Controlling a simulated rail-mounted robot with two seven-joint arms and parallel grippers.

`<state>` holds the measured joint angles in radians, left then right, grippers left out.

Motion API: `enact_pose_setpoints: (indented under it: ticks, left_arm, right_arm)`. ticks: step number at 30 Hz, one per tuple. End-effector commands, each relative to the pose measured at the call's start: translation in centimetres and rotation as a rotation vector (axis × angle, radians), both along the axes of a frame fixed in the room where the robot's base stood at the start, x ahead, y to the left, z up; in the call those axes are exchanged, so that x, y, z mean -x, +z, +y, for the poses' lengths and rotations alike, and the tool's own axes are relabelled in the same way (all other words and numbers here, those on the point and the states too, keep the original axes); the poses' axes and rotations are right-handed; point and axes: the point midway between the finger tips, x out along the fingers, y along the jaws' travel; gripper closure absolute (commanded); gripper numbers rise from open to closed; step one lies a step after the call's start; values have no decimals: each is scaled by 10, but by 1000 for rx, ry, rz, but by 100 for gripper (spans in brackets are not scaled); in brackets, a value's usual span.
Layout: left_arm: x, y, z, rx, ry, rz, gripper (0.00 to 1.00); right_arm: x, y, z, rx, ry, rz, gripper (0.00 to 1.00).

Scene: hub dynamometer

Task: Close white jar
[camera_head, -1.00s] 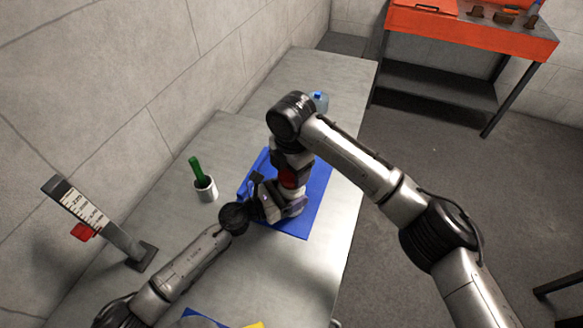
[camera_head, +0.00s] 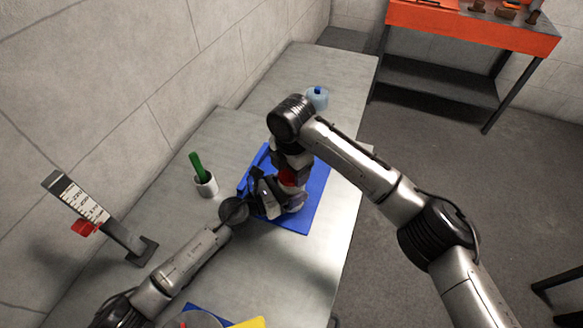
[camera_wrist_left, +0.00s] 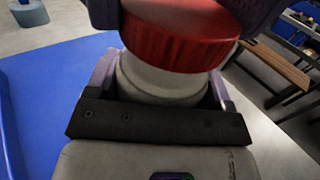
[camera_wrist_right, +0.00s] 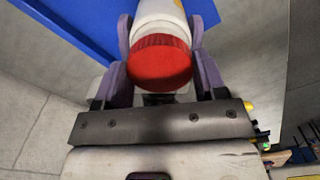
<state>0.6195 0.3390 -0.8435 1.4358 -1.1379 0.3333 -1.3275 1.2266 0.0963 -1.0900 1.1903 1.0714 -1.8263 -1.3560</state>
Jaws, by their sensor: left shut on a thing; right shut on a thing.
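A white jar (camera_wrist_left: 165,80) is between the fingers of my left gripper (camera_head: 274,202), over the blue mat (camera_head: 318,205). A ribbed red lid (camera_wrist_left: 182,35) sits on top of the jar's mouth; a white band of the jar shows just below it. My right gripper (camera_head: 290,176) comes down from above and is shut on the lid, which also shows between its purple fingers in the right wrist view (camera_wrist_right: 160,65). The jar is beyond the lid there. I cannot tell how tightly the lid is seated. In the head view both grippers largely hide the jar.
A white cup (camera_head: 206,187) with a green item stands left of the mat. A blue bottle (camera_head: 317,98) is at the back of the table. A gauge stand (camera_head: 125,236) is at the left. An orange-topped bench (camera_head: 470,30) stands far right.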

Motion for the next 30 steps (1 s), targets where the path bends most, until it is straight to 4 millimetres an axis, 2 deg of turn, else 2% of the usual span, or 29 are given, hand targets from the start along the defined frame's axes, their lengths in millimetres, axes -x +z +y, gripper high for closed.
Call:
enact_pose_setpoints:
  ticks: [17, 18, 20, 23, 30]
  left_arm:
    - [0, 0, 0, 0, 0, 0, 68]
    - [0, 0, 0, 0, 0, 0, 92]
    - [0, 0, 0, 0, 0, 0, 92]
    - [0, 0, 0, 0, 0, 0, 92]
    - [0, 0, 0, -1, 0, 1, 92]
  right_arm:
    - [0, -11, 0, -1, 0, 1, 57]
    - [0, -11, 0, -1, 0, 1, 57]
    - [0, -11, 0, -1, -8, 1, 57]
    - [0, -11, 0, -2, -93, 1, 57]
    - [1, -12, 1, -3, -580, 3, 57]
